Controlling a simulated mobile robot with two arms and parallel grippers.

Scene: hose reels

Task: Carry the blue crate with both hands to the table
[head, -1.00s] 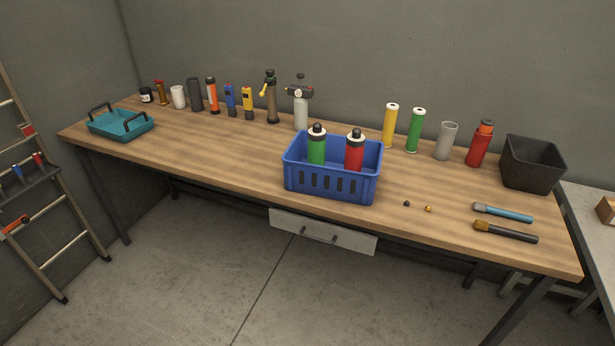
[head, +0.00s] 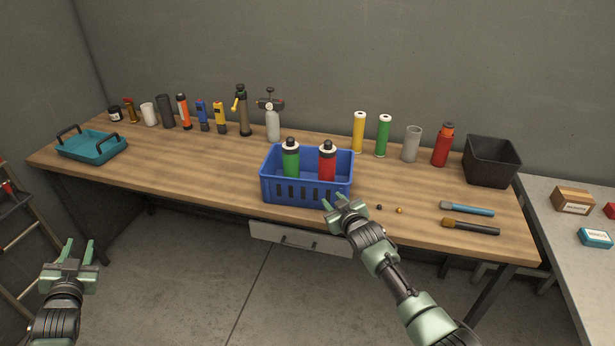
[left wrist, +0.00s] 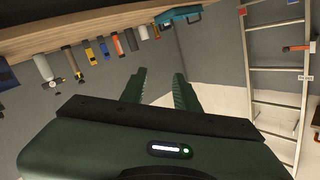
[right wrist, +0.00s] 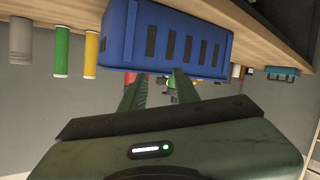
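The blue crate (head: 307,188) stands on the wooden workbench (head: 210,172) near its front edge. A green bottle (head: 290,160) and a red bottle (head: 327,164) stand upright in it. My right gripper (head: 345,203) is open and empty at the crate's front right corner; I cannot tell whether it touches. In the right wrist view the crate (right wrist: 180,38) lies just beyond its spread fingers. My left gripper (head: 78,250) is open and empty, in front of the bench at the lower left, well away from the crate.
A teal tray (head: 92,147) is at the bench's left end. Several tools and bottles line the back. A black bin (head: 491,160) and two brushes (head: 468,208) are at the right. A grey side table (head: 570,240) with small boxes adjoins the right end.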

